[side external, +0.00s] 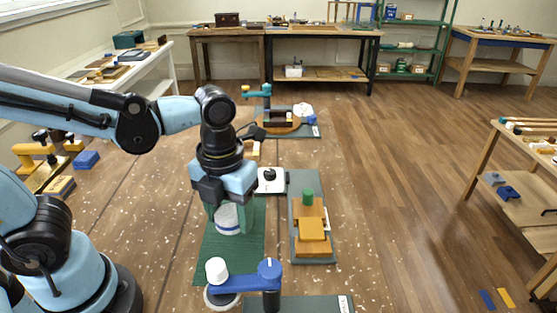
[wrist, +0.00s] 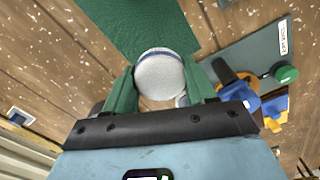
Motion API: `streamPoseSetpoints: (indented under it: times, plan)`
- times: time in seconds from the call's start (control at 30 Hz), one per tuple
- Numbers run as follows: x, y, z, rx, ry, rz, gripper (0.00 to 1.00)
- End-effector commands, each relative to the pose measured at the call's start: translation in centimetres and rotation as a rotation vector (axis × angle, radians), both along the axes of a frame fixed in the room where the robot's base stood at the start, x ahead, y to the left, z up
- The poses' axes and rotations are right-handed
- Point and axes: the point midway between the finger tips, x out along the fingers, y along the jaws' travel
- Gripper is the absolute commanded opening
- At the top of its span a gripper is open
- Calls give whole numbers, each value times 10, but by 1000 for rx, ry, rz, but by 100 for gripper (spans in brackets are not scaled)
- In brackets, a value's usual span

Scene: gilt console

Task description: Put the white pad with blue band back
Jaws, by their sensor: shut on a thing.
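The white pad with the blue band (side external: 229,220) is a round white piece with a thin blue stripe. My gripper (side external: 230,212) points down with its green fingers shut on the pad's sides. In the wrist view, the pad (wrist: 160,76) sits between the two green fingertips (wrist: 160,88), its pale, rounded face showing. The pad is over the green mat (side external: 234,252); I cannot tell whether it touches it. The mat also shows in the wrist view (wrist: 130,22).
A blue bar fixture (side external: 240,284) with a white knob (side external: 216,270) stands in front of the mat. A grey board (side external: 318,185) with orange blocks (side external: 312,230) and a green cylinder (side external: 308,197) lies to the right. A white-topped device (side external: 270,180) stands behind the mat.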

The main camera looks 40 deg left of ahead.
Motion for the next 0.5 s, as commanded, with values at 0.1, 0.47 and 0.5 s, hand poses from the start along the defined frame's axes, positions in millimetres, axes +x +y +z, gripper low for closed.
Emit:
streamPoseSetpoints:
  times: [0.1,0.47,0.5]
  plan:
    - [-1,1,-11,0,0,0,27]
    - [0,0,-55,0,0,0,27]
    - [0,0,-57,0,0,0,27]
